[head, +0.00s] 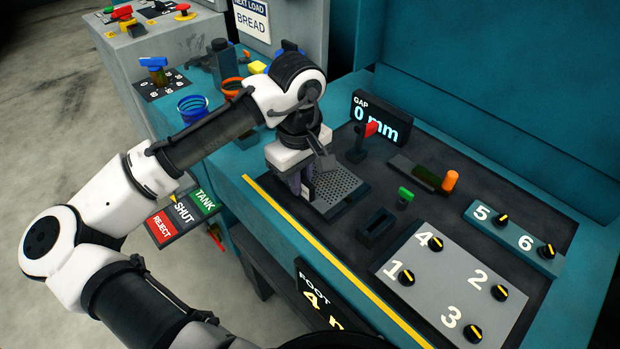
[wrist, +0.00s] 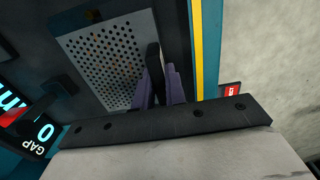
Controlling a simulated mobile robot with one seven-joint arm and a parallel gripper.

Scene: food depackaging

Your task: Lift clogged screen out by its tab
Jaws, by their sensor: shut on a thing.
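The screen is a grey plate with rows of round holes (head: 342,184), lying flat in a dark surround near the front edge of the bench. It also shows in the wrist view (wrist: 105,62). My gripper (head: 301,187) is at the screen's left end, pointing down. In the wrist view its purple fingers (wrist: 160,88) are shut on a dark upright piece at the screen's edge, which appears to be the tab (wrist: 153,58). The fingers partly cover the tab. I cannot tell whether the screen is raised from its seat.
A display reading 0 mm (head: 381,118) and a red-topped lever (head: 371,129) stand behind the screen. An empty dark slotted holder (head: 376,227) and a green-handled part (head: 405,194) lie to the right. A grey panel of numbered knobs (head: 440,285) is at front right.

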